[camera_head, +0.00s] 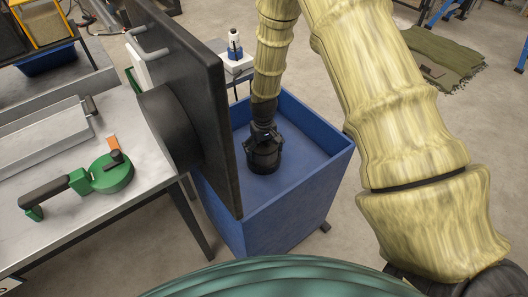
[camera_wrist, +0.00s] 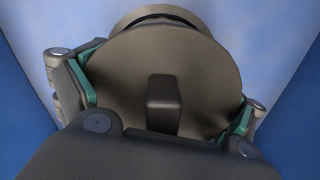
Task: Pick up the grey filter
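The grey filter (camera_wrist: 195,65) is a dark grey round body with a small raised block on its near face. It fills the middle of the wrist view. My gripper (camera_wrist: 162,98) has a green-padded finger on either side of it, and both pads appear to touch its edge. In the head view my gripper (camera_head: 264,134) reaches down into a blue bin (camera_head: 285,222), with the dark filter (camera_head: 264,159) at its fingers. I cannot tell whether the filter rests on the bin's floor or hangs just above it.
A large black panel (camera_head: 195,90) stands upright at the bin's left. A steel table (camera_head: 75,215) at left holds a green-and-black tool (camera_head: 105,173). A white box with a bottle (camera_head: 235,58) stands behind the bin. Green cloth (camera_head: 435,60) lies on the floor at right.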

